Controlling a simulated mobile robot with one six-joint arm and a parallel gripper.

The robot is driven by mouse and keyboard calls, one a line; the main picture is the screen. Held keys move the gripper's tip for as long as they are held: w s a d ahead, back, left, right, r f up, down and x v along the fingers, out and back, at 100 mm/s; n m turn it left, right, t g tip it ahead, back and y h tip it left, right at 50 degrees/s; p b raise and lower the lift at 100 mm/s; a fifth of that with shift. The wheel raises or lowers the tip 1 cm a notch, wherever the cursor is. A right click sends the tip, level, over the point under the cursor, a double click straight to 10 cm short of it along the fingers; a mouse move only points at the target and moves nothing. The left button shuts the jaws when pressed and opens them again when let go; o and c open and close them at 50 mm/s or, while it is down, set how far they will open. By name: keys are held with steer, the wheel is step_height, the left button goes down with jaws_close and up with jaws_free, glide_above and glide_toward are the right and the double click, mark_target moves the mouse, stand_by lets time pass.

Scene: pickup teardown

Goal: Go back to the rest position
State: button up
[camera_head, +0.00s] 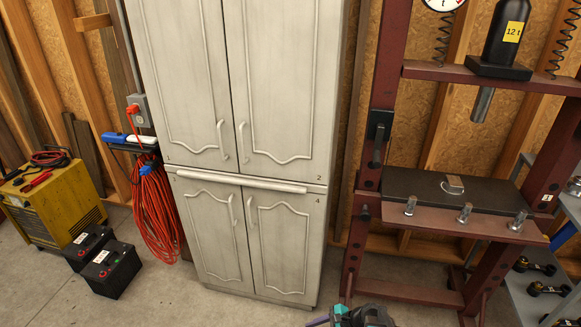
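My gripper and its fingertips do not show in the head view. The task names no other object. A teal and black thing (362,316) pokes up at the bottom edge, right of the middle, with a thin purple piece beside it on the left. It is cut off by the frame, and I cannot tell what it is.
A closed white cabinet (245,150) stands ahead. A dark red shop press (400,265) stands right of it, with a grey shelf (545,295) beyond. At left are a yellow charger (55,205), black batteries (112,268) and a hanging orange cord (158,215). Concrete floor (170,300) is clear before the cabinet.

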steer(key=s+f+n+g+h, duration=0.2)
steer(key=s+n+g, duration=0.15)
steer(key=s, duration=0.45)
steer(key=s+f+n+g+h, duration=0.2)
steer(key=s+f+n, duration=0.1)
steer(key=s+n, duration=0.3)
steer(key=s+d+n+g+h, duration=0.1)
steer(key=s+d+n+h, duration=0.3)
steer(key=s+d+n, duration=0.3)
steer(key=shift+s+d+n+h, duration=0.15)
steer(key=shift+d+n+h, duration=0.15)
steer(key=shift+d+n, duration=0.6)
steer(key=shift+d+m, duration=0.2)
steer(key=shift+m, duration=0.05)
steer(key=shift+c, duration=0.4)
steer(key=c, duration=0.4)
